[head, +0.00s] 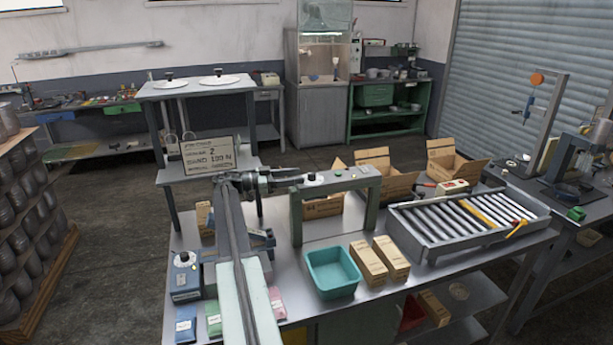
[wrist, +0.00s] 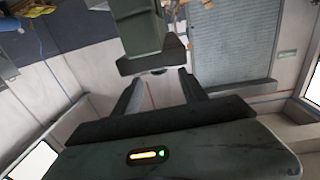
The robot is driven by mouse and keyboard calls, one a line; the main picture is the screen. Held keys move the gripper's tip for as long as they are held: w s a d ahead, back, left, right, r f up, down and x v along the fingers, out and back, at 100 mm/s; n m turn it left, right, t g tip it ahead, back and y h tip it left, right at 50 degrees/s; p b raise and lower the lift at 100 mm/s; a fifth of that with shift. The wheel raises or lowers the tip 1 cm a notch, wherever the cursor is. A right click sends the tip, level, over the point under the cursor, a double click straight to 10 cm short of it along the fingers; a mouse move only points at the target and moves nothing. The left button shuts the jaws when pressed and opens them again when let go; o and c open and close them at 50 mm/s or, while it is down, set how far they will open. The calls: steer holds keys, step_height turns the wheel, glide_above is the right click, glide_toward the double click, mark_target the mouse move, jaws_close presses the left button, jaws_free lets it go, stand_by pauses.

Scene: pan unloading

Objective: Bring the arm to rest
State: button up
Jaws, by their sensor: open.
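My arm (head: 241,270) reaches up from the bottom of the head view over the metal workbench (head: 400,300). Its dark wrist end and my gripper (head: 284,180) are raised at the arm's far end, in front of the grey-green frame (head: 296,215). In the wrist view my gripper (wrist: 160,88) has its two fingers apart with nothing between them. The fingertips are hard to make out in the head view. A part of the sign (head: 208,156) stands just behind the wrist.
A teal bin (head: 333,270) and cardboard boxes (head: 367,263) stand right of the arm. A roller conveyor (head: 465,222) lies farther right. A blue device (head: 186,277) and small colored packets (head: 214,318) are close by on the left. Open cartons (head: 390,178) line the bench's back.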

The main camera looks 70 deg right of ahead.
steer(key=shift+v, duration=0.8)
steer(key=shift+w, duration=0.1)
